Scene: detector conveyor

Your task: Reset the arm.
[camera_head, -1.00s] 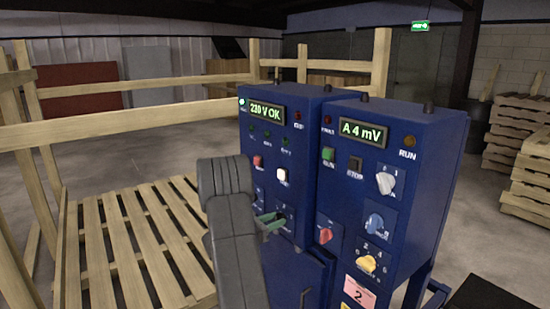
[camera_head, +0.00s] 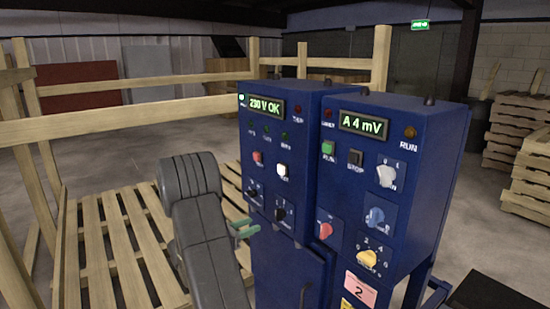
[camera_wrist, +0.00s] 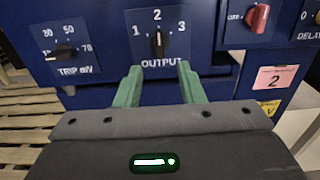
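My gripper (camera_head: 243,230) is at the left edge of the left blue cabinet, low in front of it. In the wrist view its two green fingers (camera_wrist: 160,84) stand apart with nothing between them, so it is open. Beyond the fingertips is the black OUTPUT knob (camera_wrist: 158,43), its pointer up at 2. The knob also shows in the head view (camera_head: 281,214), clear of the gripper. The TRIP mV knob (camera_wrist: 62,53) is left of it. My arm rises in front of the wooden slats, bent at a grey joint.
The left cabinet display (camera_head: 266,105) reads 230 V OK; the right one (camera_head: 363,124) reads A 4 mV. Several knobs and buttons, including a red knob (camera_head: 325,230), stick out of the panels. A wooden slatted platform (camera_head: 110,240) and rails lie left. Stacked pallets (camera_head: 520,150) stand right.

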